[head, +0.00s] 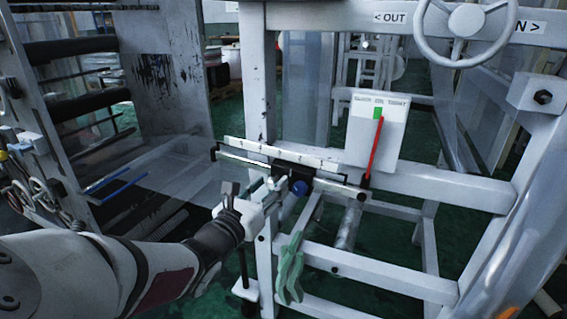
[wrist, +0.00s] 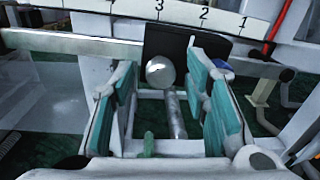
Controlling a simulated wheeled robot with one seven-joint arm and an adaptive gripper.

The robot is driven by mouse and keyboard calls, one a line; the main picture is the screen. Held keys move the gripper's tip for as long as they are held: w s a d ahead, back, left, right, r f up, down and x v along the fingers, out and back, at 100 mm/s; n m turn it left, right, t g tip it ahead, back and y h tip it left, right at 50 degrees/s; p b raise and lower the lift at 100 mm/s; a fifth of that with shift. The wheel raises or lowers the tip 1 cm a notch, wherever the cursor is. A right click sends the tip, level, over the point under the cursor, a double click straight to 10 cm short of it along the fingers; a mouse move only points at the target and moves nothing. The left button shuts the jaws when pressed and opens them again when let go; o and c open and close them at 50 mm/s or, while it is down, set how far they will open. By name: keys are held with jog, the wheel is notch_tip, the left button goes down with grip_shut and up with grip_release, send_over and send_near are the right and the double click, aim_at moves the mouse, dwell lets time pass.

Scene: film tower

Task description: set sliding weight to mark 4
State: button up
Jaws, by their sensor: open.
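A pale scale bar (head: 290,155) runs across the frame, and in the wrist view the scale (wrist: 180,12) shows marks 3, 2 and 1.
A red pointer (head: 373,150) stands before a white card (head: 385,125) with a green mark, right of the scale. A blue knob (head: 300,187) sits under the bar. A green glove (head: 290,270) hangs on the lower frame. A handwheel (head: 466,22) is upper right.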

jog(key=shift+w, duration=0.1)
grip_shut()
jog(key=w+a+p, duration=0.3)
jog(key=a+p, duration=0.1)
jog(key=a, duration=0.4)
jog(key=shift+r, duration=0.35)
jog(key=shift+a, duration=0.1)
grip_release()
jog(key=v, duration=1.2)
